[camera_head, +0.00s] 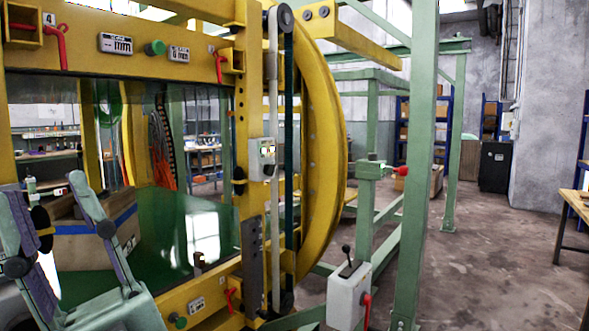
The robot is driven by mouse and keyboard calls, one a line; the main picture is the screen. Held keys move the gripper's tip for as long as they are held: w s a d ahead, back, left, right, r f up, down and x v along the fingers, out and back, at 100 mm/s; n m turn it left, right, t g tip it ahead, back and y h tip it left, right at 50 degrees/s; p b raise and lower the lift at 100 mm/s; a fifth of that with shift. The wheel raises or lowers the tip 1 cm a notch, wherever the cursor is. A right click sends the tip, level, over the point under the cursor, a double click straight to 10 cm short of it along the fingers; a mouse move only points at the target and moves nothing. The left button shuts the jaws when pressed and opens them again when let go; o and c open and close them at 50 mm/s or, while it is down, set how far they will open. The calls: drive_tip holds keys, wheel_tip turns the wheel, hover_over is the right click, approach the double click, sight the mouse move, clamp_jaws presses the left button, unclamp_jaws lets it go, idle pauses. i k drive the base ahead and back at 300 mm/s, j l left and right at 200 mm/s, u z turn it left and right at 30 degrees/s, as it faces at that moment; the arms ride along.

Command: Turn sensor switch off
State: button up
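I cannot tell for sure which part is the sensor switch. A larger light-grey box (347,296) with a black-knobbed lever and a red handle stands at the lower middle. The lever leans slightly; no marking shows its state. My gripper (43,186) is at the lower left, its two fingers well apart with nothing seen between them. It is apart from both boxes in the picture.
A yellow machine frame (246,90) with red handles and green buttons fills the left half, with a large curved yellow ring (325,150) beside it. A green post (420,150) stands right of the ring. Open concrete floor (490,260) lies at the right, near a wooden table (575,200).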

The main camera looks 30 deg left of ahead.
sight(269, 171)
drive_tip(key=i+l+u, duration=0.1)
drive_tip(key=i, duration=1.35)
drive_tip(key=i+l+u, duration=0.1)
drive_tip(key=i+u, duration=0.2)
drive_tip(key=u, duration=0.15)
